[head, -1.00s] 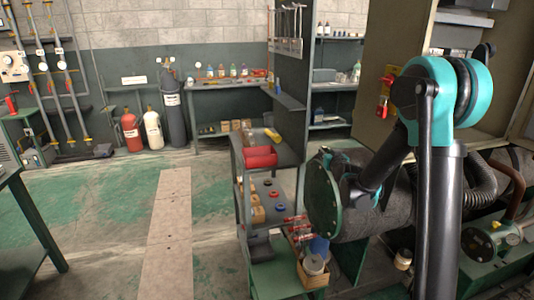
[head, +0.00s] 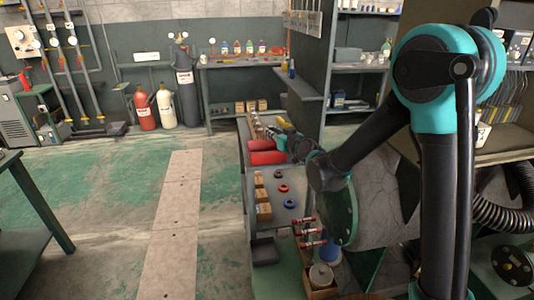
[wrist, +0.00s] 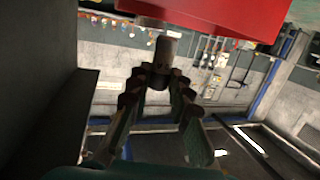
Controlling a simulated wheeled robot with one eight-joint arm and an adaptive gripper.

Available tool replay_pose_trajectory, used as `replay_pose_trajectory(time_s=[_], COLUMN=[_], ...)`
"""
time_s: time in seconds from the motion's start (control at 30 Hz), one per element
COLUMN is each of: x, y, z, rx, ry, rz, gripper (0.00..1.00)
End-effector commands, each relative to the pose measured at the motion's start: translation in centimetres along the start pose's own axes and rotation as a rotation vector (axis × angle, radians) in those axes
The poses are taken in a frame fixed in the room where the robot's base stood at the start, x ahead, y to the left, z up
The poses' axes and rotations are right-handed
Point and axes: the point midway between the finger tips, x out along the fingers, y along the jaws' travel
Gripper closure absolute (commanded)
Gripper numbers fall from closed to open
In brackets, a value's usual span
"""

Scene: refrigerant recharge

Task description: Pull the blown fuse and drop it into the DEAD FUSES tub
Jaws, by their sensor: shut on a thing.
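A small grey-brown cylinder, likely the fuse (wrist: 166,48), stands out from between the fingertips of my gripper (wrist: 160,80) in the wrist view. The fingers are closed on its lower end. A bright red tub (wrist: 225,16) fills the top of the wrist view, just beyond the cylinder's free end. In the head view the red tub (head: 266,157) sits on the shelf cart, and my gripper (head: 278,134) is over or beside its far side, small and partly hidden. No label on the tub can be read.
A dark partition (head: 315,60) stands behind the cart. A large grey cylinder with a green flange (head: 345,212) is close under my arm. Open floor lies left.

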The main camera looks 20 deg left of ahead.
Motion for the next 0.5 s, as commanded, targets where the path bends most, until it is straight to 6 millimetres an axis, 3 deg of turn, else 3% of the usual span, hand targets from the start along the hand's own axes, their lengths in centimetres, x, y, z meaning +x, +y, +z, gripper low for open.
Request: replay_pose_trajectory(time_s=[0.2,0.5], x=[0.4,0.6], y=[0.1,0.1], z=[2.4,3.8], rx=[0.0,0.001], ry=[0.0,0.0], rz=[0.001,0.001], gripper=[1.0,1.0])
